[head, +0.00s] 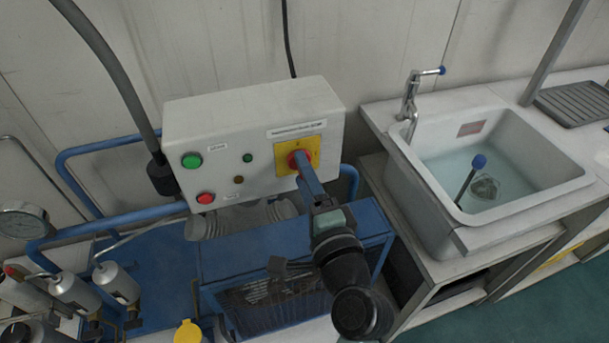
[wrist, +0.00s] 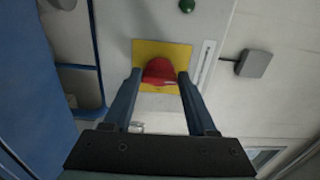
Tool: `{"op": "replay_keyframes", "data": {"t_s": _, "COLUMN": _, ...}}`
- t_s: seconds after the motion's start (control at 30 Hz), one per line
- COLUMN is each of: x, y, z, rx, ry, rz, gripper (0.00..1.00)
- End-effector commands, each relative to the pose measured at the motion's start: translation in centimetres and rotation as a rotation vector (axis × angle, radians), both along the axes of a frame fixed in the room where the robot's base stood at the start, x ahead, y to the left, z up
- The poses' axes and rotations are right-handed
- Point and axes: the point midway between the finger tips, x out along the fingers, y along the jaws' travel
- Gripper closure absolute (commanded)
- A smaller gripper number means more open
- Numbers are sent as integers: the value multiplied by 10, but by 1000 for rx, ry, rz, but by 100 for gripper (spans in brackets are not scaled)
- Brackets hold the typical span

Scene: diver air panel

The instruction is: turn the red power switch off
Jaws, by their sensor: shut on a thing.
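The red power switch (head: 295,157) is a rotary knob on a yellow square plate (head: 312,148), at the right of the white control box (head: 240,115). In the wrist view the red knob (wrist: 159,70) sits between my two finger tips, in front of the yellow plate (wrist: 180,52). My gripper (head: 303,168) reaches up to the knob from below right and is shut on it, one finger on each side (wrist: 160,80). The fingers partly cover the knob in the head view, and its exact turn angle is hard to read.
A green button (head: 192,161), a red button (head: 205,198) and small indicator lamps are at the left of the box. Blue pipes and a blue frame (head: 290,240) lie below. A sink (head: 540,150) with tap stands at the right. Gas cylinders (head: 117,283) are at lower left.

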Motion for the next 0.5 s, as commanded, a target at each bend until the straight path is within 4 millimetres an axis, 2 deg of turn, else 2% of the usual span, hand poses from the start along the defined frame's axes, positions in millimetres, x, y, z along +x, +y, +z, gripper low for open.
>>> {"op": "replay_keyframes", "data": {"t_s": 0.03, "x": 0, "y": 0, "z": -1, "rx": -4, "ry": 1, "rz": 1, "gripper": 98}}
{"op": "replay_keyframes", "data": {"t_s": 0.07, "x": 0, "y": 0, "z": -1, "rx": -4, "ry": 1, "rz": 1, "gripper": 41}}
{"op": "replay_keyframes", "data": {"t_s": 0.2, "x": 0, "y": 0, "z": 0, "rx": -2, "ry": 0, "rz": 0, "gripper": 16}}
{"op": "replay_keyframes", "data": {"t_s": 0.23, "x": 0, "y": 0, "z": 0, "rx": -2, "ry": 0, "rz": 0, "gripper": 12}}
{"op": "replay_keyframes", "data": {"t_s": 0.5, "x": -1, "y": 0, "z": 0, "rx": -1, "ry": 1, "rz": 0, "gripper": 12}}
